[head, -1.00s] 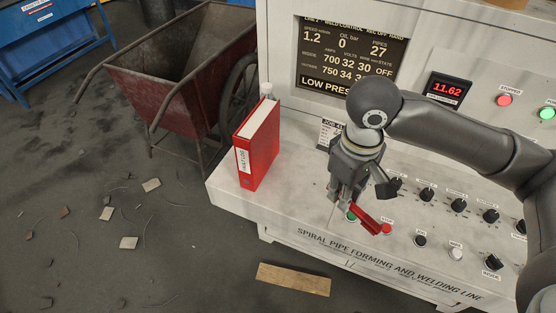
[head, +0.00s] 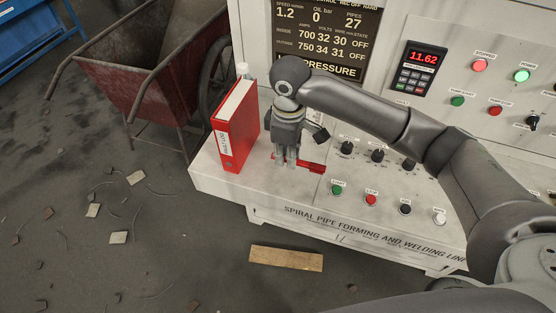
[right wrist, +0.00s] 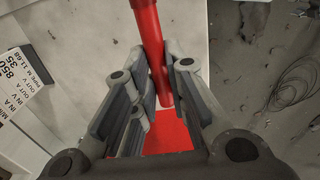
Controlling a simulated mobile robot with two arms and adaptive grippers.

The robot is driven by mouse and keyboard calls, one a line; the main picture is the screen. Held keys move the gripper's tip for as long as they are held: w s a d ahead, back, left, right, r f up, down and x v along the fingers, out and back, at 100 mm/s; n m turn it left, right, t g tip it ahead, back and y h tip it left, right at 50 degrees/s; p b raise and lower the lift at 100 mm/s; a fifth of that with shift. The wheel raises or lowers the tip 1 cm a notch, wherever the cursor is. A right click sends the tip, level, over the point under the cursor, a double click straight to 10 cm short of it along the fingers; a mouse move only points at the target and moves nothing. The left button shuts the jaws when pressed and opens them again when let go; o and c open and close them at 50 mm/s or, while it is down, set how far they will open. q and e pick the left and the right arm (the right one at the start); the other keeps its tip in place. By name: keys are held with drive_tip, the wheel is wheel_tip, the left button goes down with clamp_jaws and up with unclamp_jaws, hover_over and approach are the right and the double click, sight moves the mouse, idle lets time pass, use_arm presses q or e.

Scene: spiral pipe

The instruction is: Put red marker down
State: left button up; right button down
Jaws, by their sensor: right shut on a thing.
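The red marker (head: 312,166) is held in my right gripper (head: 286,163), which is shut on it just right of the red binder. The marker sticks out to the right of the fingers, low over the console's pale ledge (head: 225,185); I cannot tell if it touches the ledge. In the right wrist view, the marker (right wrist: 152,42) runs from the top edge down between the fingers (right wrist: 152,95). My left gripper is not in view.
The red binder (head: 236,130) stands upright on the ledge, with a white-capped bottle (head: 242,70) behind it. Several knobs and buttons, including a green button (head: 337,189), lie to the right. A red cart (head: 140,75) stands at the left.

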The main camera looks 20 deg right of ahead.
sight(278, 171)
drive_tip(key=f, duration=0.1)
drive_tip(key=w+a+f, duration=0.1)
drive_tip(key=w+f, duration=0.1)
drive_tip(key=shift+w+a+f, duration=0.1)
drive_tip(key=shift+w+a, duration=0.1)
drive_tip(key=shift+a, duration=0.05)
wheel_tip(278, 171, down, 3)
drive_tip(key=shift+p, duration=0.7)
drive_tip(key=shift+f, duration=0.15)
drive_tip(key=c, duration=1.4)
unclamp_jaws()
drive_tip(key=shift+f, duration=0.15)
drive_tip(key=shift+c, duration=0.2)
drive_tip(key=shift+w, duration=0.1)
wheel_tip(278, 171, up, 12)
drive_tip(key=b, duration=0.2)
drive_tip(key=shift+r, duration=0.2)
